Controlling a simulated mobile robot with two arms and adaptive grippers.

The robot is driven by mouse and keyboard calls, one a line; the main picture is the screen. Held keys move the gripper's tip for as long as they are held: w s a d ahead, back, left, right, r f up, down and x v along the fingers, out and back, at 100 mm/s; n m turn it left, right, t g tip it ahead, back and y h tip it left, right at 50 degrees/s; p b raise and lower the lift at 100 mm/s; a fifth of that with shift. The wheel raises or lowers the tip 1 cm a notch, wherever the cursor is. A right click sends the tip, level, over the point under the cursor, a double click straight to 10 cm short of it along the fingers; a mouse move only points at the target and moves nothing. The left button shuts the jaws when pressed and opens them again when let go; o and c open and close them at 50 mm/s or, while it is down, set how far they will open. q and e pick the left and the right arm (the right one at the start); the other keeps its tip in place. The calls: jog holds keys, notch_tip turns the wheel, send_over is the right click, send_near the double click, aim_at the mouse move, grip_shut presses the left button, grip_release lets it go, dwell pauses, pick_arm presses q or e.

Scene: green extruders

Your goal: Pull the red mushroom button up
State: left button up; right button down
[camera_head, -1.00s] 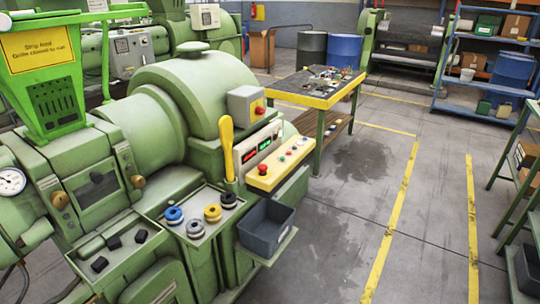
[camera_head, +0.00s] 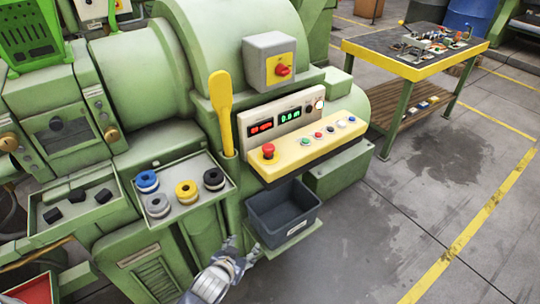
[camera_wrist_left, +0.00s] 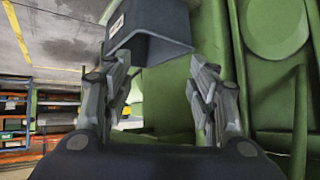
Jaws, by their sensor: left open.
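The red mushroom button (camera_head: 268,150) stands at the left end of the yellow control panel (camera_head: 300,152) on the green machine, below the digital displays. It does not show in the left wrist view. My left gripper (camera_head: 240,247) is low in the head view, in front of the machine, below and left of the button and well apart from it. In the left wrist view my left gripper (camera_wrist_left: 160,75) has its two fingers spread with nothing between them. My right gripper is not in view.
A dark grey bin (camera_head: 283,212) sits on a shelf below the panel, close to my left gripper. A yellow lever (camera_head: 222,115) stands left of the panel. A tray (camera_head: 170,218) holds spools. A grey box with a red switch (camera_head: 268,60) is above.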

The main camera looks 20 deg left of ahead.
aim_at(266, 153)
pick_arm(q)
jog(key=w+d+r+t+h+b, duration=0.1)
jog(key=w+r+t, duration=0.35)
jog(key=r, duration=0.75)
jog(key=w+r+t, duration=0.3)
jog(key=w+r, duration=0.2)
jog(key=r, duration=0.6)
jog(key=w, duration=0.6)
jog(key=w+d+p, duration=0.1)
jog(key=w, duration=0.2)
jog(key=shift+w+r, duration=0.2)
jog(key=shift+r, duration=0.1)
jog(key=shift+w, duration=0.7)
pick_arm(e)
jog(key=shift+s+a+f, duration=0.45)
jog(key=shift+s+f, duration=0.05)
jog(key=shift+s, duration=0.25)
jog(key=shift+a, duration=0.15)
